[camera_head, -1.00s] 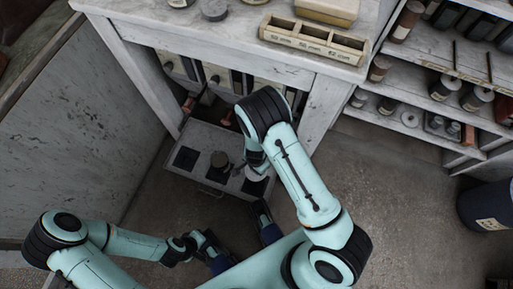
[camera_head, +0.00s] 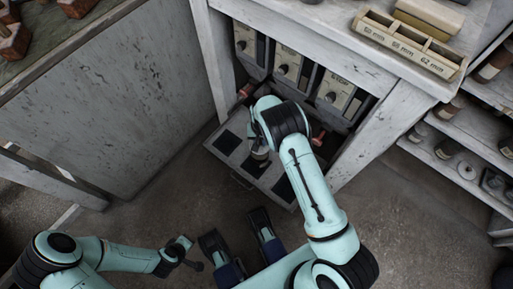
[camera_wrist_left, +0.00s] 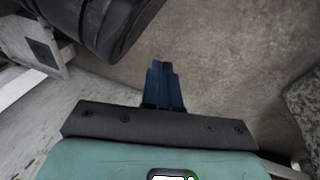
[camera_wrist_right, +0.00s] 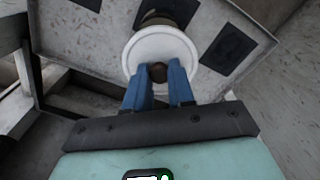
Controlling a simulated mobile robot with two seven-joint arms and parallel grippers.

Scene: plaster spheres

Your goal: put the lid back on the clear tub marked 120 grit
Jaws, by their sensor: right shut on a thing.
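My right gripper (camera_wrist_right: 160,73) is shut on the dark knob of a round white lid (camera_wrist_right: 160,46). A dark brownish round thing (camera_wrist_right: 162,14) shows just beyond the lid in the right wrist view, partly covered by it. It may be the tub; no 120 grit marking is readable, and I cannot tell whether the lid touches it. In the head view my right forearm and wrist hide much of this spot. My left gripper (camera_wrist_left: 163,84) has its blue fingers together, empty, over the floor, away from the tray.
The pulled-out grey tray (camera_head: 226,160) has dark square pads (camera_wrist_right: 227,50). Drawers with knobs (camera_head: 288,70) stand behind it under the white bench. A labelled wooden box (camera_head: 405,43) lies on the bench top. Shelves with jars (camera_head: 447,148) are at right; the floor is clear.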

